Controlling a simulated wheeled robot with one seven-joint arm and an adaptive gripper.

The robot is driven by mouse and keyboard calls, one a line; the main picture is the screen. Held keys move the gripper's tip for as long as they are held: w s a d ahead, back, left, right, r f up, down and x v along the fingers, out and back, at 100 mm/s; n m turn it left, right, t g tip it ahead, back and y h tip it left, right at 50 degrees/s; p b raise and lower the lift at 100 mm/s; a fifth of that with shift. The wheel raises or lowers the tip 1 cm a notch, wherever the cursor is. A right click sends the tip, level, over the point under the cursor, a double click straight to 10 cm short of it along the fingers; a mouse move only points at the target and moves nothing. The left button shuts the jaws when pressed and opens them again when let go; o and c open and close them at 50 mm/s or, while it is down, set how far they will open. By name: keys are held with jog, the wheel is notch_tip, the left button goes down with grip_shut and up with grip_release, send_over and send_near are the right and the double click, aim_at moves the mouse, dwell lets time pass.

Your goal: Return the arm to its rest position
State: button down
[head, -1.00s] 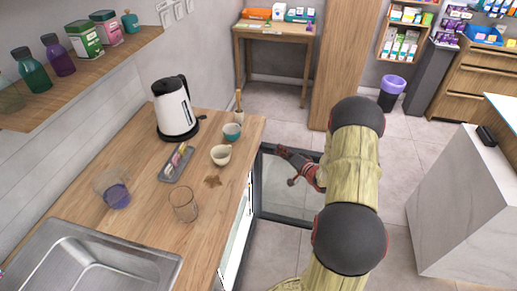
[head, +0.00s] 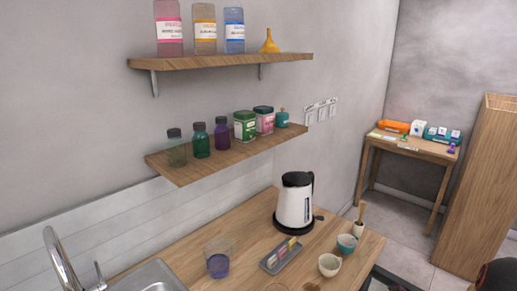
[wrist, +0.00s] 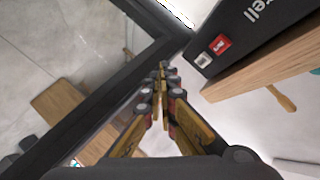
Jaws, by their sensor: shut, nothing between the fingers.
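My gripper (wrist: 162,72) shows in the wrist view, with its yellow-brown fingers brought together and nothing between them. It is beside the edge of the wooden counter, close to a black panel (wrist: 225,45) with white lettering and a red button. In the head view only a dark rounded part of my arm (head: 498,276) shows at the bottom right corner; most of the arm is outside that picture.
A black frame (wrist: 120,85) runs close beside my fingers, with tiled floor beyond. Shelves hang above.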

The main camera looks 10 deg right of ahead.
jog(key=s+d+f+g+h, duration=0.1)
jog(key=s+d+f+g, duration=0.1)
jog(key=s+f+g, duration=0.35)
jog(key=s+n+g+h, duration=0.15)
jog(key=s+g, duration=0.25)
jog(key=s, duration=0.5)
jog(key=s+a+r+n+y, duration=0.1)
jog(key=s+a+r+n, duration=0.2)
jog(key=a+r, duration=0.9)
jog(key=s+a+r+n+y, duration=0.1)
jog(key=s+a+r+n, duration=0.2)
jog(key=a+r, duration=0.8)
jog(key=s+a+r+n+t+y, duration=0.1)
jog(key=s+a+r+n+y, duration=0.1)
jog(key=s+a+r, duration=0.5)
jog(key=a+r+n, duration=0.1)
jog(key=a+r, duration=0.4)
jog(key=a, duration=0.6)
jog(key=shift+a+r, duration=0.2)
jog(key=shift+r, duration=0.15)
